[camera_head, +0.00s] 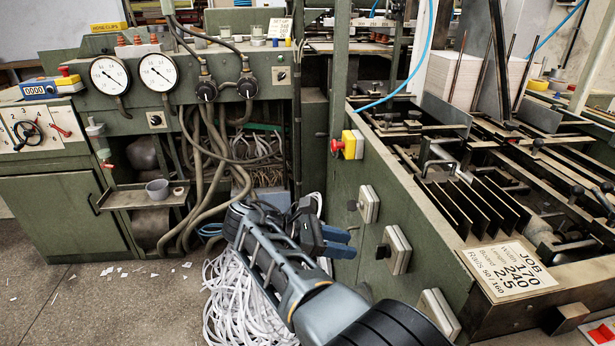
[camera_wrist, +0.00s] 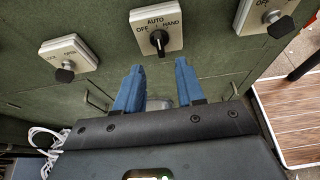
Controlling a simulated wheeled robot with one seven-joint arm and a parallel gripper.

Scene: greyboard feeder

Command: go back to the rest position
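My gripper (camera_head: 350,243) is in front of the green side panel of the machine at the right, in the head view. In the wrist view my gripper (camera_wrist: 158,72) shows two blue fingers spread apart with nothing between them. A pale switch plate (camera_wrist: 172,20) marked AUTO, OFF and HAND, with a black knob (camera_wrist: 158,40), lies just beyond the fingertips. The fingers look apart from the knob. My arm reaches in from the bottom of the head view.
More switch plates sit on the panel, at left (camera_wrist: 70,48) and right (camera_wrist: 258,14). A red stop button (camera_head: 337,147) on a yellow box is above. A pile of white strips (camera_head: 235,300) lies on the floor under my arm. Open floor (camera_head: 60,290) is at left.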

